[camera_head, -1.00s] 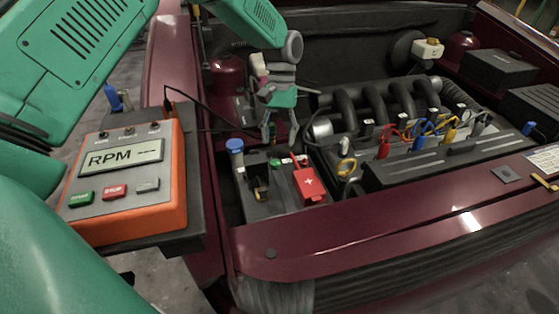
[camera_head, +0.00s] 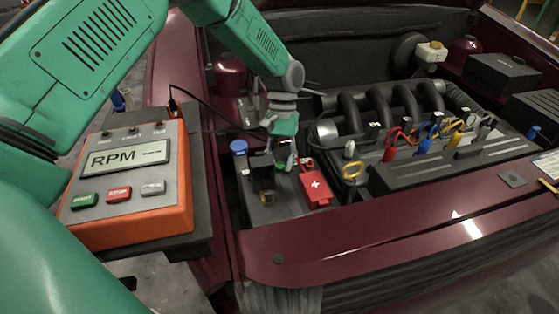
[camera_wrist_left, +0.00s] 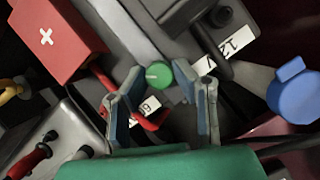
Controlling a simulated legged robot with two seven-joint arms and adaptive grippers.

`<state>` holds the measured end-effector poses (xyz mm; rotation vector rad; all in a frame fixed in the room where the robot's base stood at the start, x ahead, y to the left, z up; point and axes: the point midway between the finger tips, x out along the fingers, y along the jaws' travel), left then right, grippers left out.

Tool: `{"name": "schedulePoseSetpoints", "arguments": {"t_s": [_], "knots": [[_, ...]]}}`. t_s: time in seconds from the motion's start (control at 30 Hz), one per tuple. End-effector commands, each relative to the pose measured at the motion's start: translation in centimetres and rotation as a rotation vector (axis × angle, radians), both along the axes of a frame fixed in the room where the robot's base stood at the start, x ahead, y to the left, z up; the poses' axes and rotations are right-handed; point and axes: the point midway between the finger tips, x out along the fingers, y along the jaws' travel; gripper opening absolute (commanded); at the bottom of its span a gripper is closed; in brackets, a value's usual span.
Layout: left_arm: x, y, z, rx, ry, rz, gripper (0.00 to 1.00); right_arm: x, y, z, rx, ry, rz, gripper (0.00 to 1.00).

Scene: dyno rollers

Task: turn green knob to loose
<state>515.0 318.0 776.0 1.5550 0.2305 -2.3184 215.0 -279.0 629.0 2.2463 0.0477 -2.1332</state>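The green knob (camera_wrist_left: 158,74) is a small round cap with a pale mark, seen in the left wrist view on the dark battery top, beside a white number label. My left gripper (camera_wrist_left: 172,80) is open, with its two blue-grey fingers apart. The knob shows between the fingertips, closer to the left finger; I cannot tell whether they touch. In the head view my left gripper (camera_head: 285,160) points down over the battery (camera_head: 285,208) and largely hides the knob. My right gripper is not in view.
A red terminal cover with a white cross (camera_head: 314,186) sits right beside the gripper. A blue cap (camera_head: 238,147) is to its left. A yellow ring handle (camera_head: 352,171) and coloured plug wires lie to the right. An orange RPM meter (camera_head: 130,185) stands at the left.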

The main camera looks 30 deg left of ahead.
Motion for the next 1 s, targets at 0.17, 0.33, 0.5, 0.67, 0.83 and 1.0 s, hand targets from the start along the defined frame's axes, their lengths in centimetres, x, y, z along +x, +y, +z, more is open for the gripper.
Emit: {"name": "schedulePoseSetpoints", "arguments": {"t_s": [0.17,0.33,0.5,0.67,0.83,1.0], "knots": [[0.1,0.7,-0.1,0.019,-0.004,-0.004,0.00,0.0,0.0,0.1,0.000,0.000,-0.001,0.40],[0.1,0.6,0.0,0.018,-0.004,-0.046,0.00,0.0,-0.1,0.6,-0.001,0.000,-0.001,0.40],[0.2,0.5,0.1,0.015,-0.006,-0.141,0.00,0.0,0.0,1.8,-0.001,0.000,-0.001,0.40],[0.3,0.4,0.2,0.018,-0.007,-0.274,0.00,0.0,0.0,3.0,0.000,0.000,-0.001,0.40],[0.3,0.3,0.2,0.019,-0.010,-0.432,0.00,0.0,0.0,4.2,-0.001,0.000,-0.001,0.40],[0.4,0.2,0.2,0.018,-0.011,-0.582,0.00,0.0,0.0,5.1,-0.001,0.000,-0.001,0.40]]}}
